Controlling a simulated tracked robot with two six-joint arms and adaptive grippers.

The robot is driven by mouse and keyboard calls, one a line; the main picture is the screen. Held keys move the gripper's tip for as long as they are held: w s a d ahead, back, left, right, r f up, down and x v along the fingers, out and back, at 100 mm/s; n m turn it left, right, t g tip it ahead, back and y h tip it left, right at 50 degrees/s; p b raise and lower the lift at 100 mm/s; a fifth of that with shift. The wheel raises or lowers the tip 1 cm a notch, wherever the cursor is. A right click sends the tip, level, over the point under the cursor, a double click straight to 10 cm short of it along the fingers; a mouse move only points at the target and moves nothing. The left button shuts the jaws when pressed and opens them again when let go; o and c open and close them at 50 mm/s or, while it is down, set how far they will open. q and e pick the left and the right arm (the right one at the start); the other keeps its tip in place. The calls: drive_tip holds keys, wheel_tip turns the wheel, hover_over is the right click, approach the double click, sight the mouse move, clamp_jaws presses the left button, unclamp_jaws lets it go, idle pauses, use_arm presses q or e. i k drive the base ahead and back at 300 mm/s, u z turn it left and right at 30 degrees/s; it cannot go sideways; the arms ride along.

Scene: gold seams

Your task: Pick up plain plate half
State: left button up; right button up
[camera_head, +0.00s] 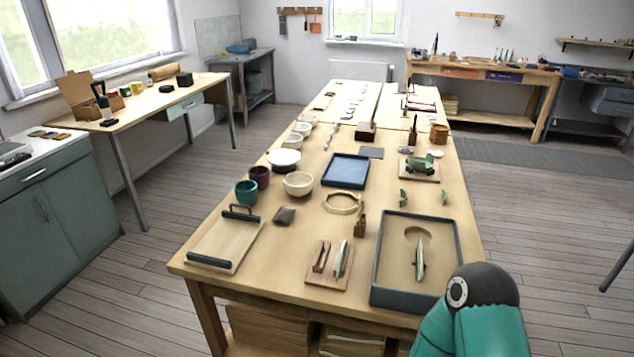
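I cannot tell for sure which piece is the plain plate half. A narrow pale piece with a dark greenish edge (419,260) stands in the dark-rimmed tray (374,284) at the table's front right, below a rounded recess in the tray floor. Two small green curved pieces, one on the left (403,197) and one on the right (444,198), stand on the table behind that tray. Part of my teal arm with a dark round joint shows at the bottom right, just beside the tray. Neither of my grippers is in view.
A small wooden board (316,280) with slim tools lies left of the tray. A wooden tray with dark handles (226,240), cups, bowls, a gold ring (342,203) and a blue tray (345,171) fill the table further left and back. Bare tabletop lies between them.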

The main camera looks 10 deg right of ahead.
sight(419, 269)
drive_tip(key=u, duration=1.05)
drive_tip(key=k, duration=1.15)
drive_tip(key=z, duration=1.35)
drive_tip(key=i, duration=0.5)
drive_tip(key=z, duration=0.15)
